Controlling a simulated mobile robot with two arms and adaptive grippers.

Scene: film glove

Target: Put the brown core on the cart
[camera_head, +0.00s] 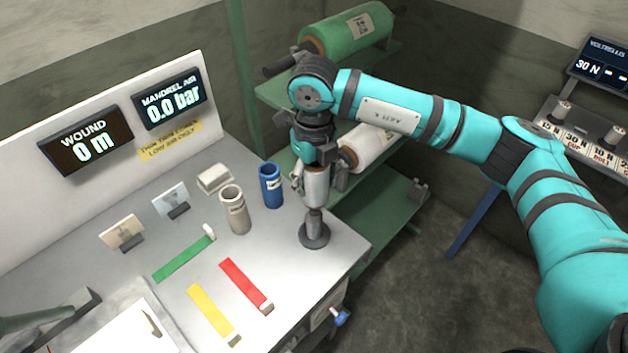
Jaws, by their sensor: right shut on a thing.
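My right gripper (317,176) is shut around a pale, whitish cylinder (316,190). The cylinder is upright, directly over a metal post with a round dark base (314,236) near the table's right edge; I cannot tell whether it rests on the post. A beige-brown tube (236,212), the nearest match to a brown core among the standing tubes, stands upright on the table left of the gripper. A blue tube (270,186) stands between them. A green frame with shelves (376,215), perhaps the cart, stands behind the table's right edge. My left gripper is not in view.
The green frame bears a green roll (345,32) above and a white roll (368,144) lower. Green (184,258), yellow (212,312) and red (246,284) strips lie on the grey table. Displays (86,141) read 0 m and 0.0 bar. A labelled rack (580,130) stands far right.

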